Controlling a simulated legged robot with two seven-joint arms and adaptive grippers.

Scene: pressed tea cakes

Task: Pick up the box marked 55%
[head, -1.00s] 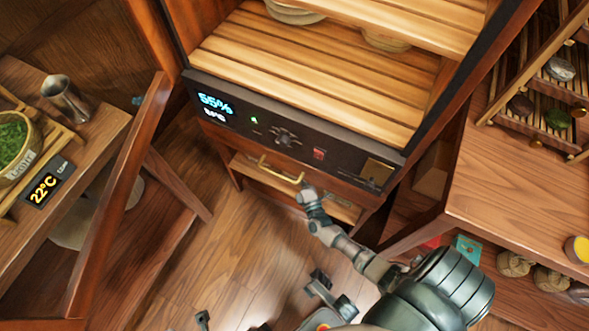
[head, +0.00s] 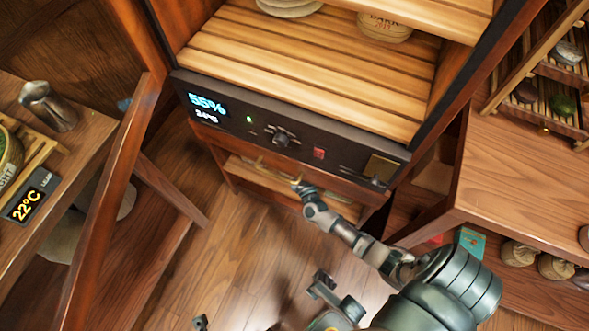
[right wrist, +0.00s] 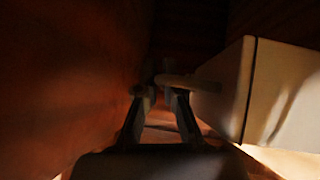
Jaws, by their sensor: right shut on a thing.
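The only 55% marking I see is on the lit display (head: 207,106) of the cabinet's dark control panel (head: 320,152); no separate box with that marking shows. Below the panel is a wooden drawer with a gold handle (head: 265,170). My right gripper (head: 298,188) is at the right end of this handle. In the right wrist view, my right gripper (right wrist: 160,92) has its fingers closed on a bar (right wrist: 190,82), which appears to be the handle. The drawer's contents are hard to make out.
The cabinet's slatted shelf (head: 300,70) holds round wrapped cakes. A wooden door frame (head: 110,190) stands at left, near a 22°C meter (head: 30,196). A wooden table (head: 530,170) is at right. A pale block (right wrist: 235,85) is beside the gripper in the wrist view.

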